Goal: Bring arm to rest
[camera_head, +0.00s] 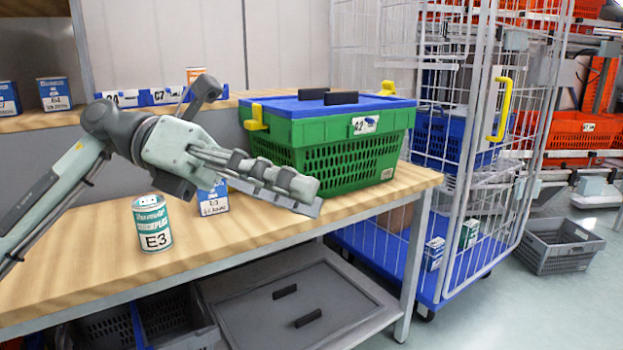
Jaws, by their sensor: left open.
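My left arm comes in from the left over the wooden workbench (270,233). My left gripper (305,198) is open, with nothing seen between its fingers. It points right, in front of a green basket (345,155) with a blue lid, and partly covers its lower left. I cannot tell whether they touch. A teal and white can (153,226) marked E3 stands upright on the bench, below and left of the gripper. A blue and white box (214,200) stands behind the gripper, partly hidden by it. My right gripper is not in view.
A wire cage cart (470,150) on a blue base stands right of the bench, with small boxes inside. A grey crate (560,246) is on the floor at right. Blue boxes (54,93) stand on the back shelf. The bench front is clear. Grey bins sit underneath.

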